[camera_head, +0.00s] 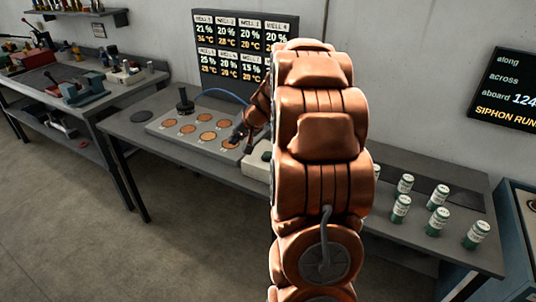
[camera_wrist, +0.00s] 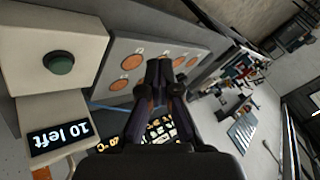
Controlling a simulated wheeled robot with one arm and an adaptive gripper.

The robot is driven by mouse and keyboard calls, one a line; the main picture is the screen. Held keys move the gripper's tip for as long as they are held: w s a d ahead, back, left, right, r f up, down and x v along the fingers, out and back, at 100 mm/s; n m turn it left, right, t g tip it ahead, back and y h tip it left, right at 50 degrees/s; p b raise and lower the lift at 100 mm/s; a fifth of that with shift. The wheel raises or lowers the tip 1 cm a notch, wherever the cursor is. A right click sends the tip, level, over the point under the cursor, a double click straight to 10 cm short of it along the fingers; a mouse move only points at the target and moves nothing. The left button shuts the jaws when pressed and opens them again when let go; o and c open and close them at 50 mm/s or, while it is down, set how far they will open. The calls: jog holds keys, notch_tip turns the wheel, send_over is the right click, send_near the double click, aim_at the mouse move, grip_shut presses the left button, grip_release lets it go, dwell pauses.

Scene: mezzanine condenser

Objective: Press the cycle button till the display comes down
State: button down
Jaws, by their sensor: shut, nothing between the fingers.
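In the wrist view a round green button (camera_wrist: 61,63) sits on a pale box (camera_wrist: 88,28) at the left. Below it a small dark display (camera_wrist: 60,137) reads "10 left", turned nearly upside down. My gripper (camera_wrist: 160,72) is shut and empty, to the right of the button and apart from it, over the plate with orange discs (camera_wrist: 133,62). In the head view my gripper (camera_head: 238,134) is above the right end of that plate (camera_head: 165,127). The pale box (camera_head: 258,163) shows just beside it, mostly hidden behind my arm, and its button cannot be made out.
A wall board (camera_head: 235,45) lists wells with percentages and temperatures. A black knob (camera_head: 184,102) stands at the plate's back left corner. Several green-and-white canisters (camera_head: 438,197) stand on the bench at right. A second bench (camera_head: 110,95) holds tools. A dark wall screen (camera_head: 505,90) hangs at right.

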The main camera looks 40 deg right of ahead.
jog(key=d+f+m+t+h, duration=0.1)
jog(key=d+f+m+h, duration=0.1)
jog(key=d, duration=1.3)
jog(key=shift+d+m+t+h, duration=0.2)
jog(key=shift+m+t+h, duration=0.1)
jog(key=shift+f, duration=0.1)
jog(key=b, duration=0.4)
send_over(269, 154)
notch_tip(269, 154, down, 7)
jog(key=shift+f, duration=0.1)
jog(key=shift+f+b, duration=0.75)
jog(key=shift+b, duration=0.15)
jog(key=shift+d+f+b, duration=0.1)
jog(key=shift+f+b, duration=0.15)
jog(key=shift+b, duration=0.1)
jog(key=shift+f, duration=0.15)
